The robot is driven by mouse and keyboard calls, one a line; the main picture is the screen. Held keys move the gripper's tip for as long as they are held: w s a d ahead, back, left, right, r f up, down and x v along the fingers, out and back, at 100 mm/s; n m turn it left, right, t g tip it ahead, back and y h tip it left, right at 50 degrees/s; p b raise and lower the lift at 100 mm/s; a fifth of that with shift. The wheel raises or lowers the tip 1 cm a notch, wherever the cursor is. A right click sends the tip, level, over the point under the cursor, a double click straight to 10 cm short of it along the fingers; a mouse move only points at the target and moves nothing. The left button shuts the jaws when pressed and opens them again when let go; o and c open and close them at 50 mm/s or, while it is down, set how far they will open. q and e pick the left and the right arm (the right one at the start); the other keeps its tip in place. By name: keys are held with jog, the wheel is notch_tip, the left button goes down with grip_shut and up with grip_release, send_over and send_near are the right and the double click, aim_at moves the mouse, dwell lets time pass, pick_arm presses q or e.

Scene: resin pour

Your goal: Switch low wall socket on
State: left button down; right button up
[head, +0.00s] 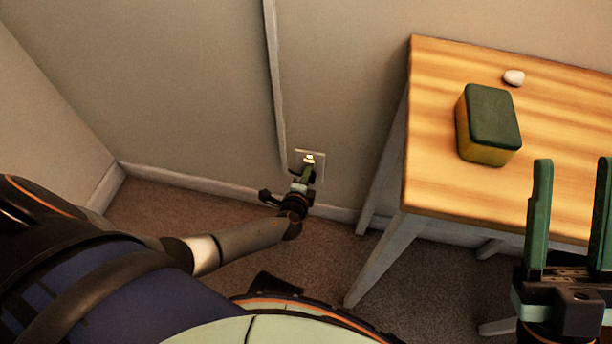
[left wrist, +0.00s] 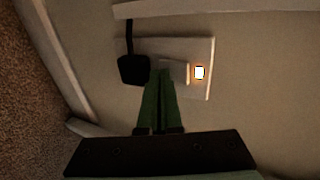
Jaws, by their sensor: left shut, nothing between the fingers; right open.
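The low wall socket (head: 319,158) is a pale plate on the wall just above the skirting, left of the table. My right gripper (head: 569,170) is open and empty, over the table's front right.
A wooden table (head: 435,90) stands on the right, its pale legs near the socket. On it are a green-topped yellow box (head: 488,125) and a small white object (head: 514,77). A vertical trunking strip (head: 274,80) runs down the wall above the socket. Carpet (head: 160,212) lies below.

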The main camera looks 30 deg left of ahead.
pick_arm(q)
jog(key=shift+w+a+r, duration=0.1)
jog(key=shift+r, duration=0.1)
pick_arm(e)
jog(key=shift+r, duration=0.1)
pick_arm(q)
jog(key=shift+r+p, duration=0.75)
pick_arm(e)
jog(key=shift+r, duration=0.55)
jog(key=shift+d, duration=0.1)
